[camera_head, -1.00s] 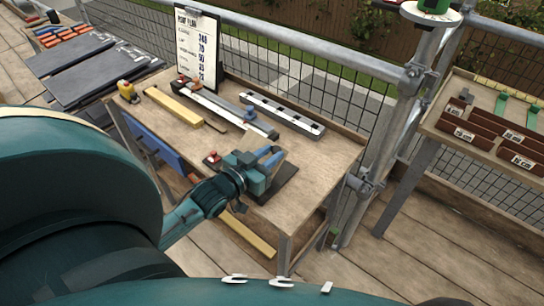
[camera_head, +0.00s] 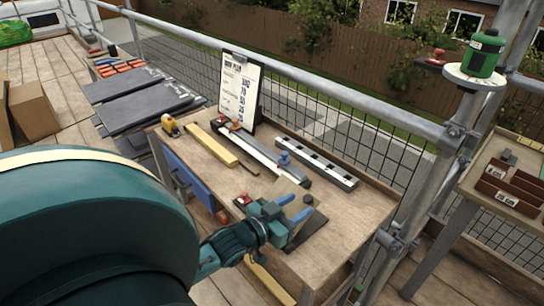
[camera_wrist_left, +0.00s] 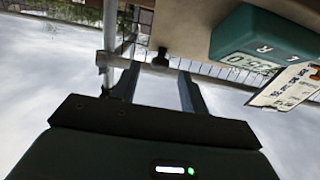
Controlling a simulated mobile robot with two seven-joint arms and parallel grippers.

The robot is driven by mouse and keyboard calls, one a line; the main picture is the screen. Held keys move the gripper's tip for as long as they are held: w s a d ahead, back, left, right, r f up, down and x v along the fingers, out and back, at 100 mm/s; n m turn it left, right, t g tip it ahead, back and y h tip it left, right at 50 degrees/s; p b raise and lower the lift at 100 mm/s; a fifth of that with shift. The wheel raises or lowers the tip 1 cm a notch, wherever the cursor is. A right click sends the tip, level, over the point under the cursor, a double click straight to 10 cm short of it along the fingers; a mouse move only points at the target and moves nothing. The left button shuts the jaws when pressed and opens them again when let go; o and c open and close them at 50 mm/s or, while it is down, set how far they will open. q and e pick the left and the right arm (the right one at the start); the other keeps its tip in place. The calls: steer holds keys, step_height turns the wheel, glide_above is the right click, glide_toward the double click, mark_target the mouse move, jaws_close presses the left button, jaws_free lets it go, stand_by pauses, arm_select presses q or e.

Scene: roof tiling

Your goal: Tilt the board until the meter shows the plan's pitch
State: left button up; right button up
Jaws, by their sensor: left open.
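My left gripper (camera_head: 298,210) is over the near right part of the bench, open, its two blue fingers apart. A tan board (camera_head: 290,189) shows just behind the fingers, beside a dark plate (camera_head: 308,232). In the left wrist view a tan board surface (camera_wrist_left: 190,18) hangs above the open fingers (camera_wrist_left: 158,88), with a dark knob (camera_wrist_left: 160,58) at its edge between them. The teal meter (camera_wrist_left: 262,40) is there at right; its display is upside down and I cannot read it surely. The roof plan (camera_head: 238,90) stands clipped at the bench back. My right gripper is not in view.
The bench (camera_head: 350,215) carries a yellow wooden strip (camera_head: 212,146), a dark-and-white rail (camera_head: 262,155) and a black-and-white bar (camera_head: 315,162). Slates (camera_head: 140,95) lie at left. A scaffold post (camera_head: 425,170) and a side table with brown boxes (camera_head: 508,190) stand at right.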

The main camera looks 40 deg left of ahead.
arm_select(q)
steer(key=s+r, duration=0.1)
steer(key=s, duration=1)
steer(key=shift+a+r, duration=0.25)
steer(key=shift+a, duration=0.2)
steer(key=shift+s, duration=0.1)
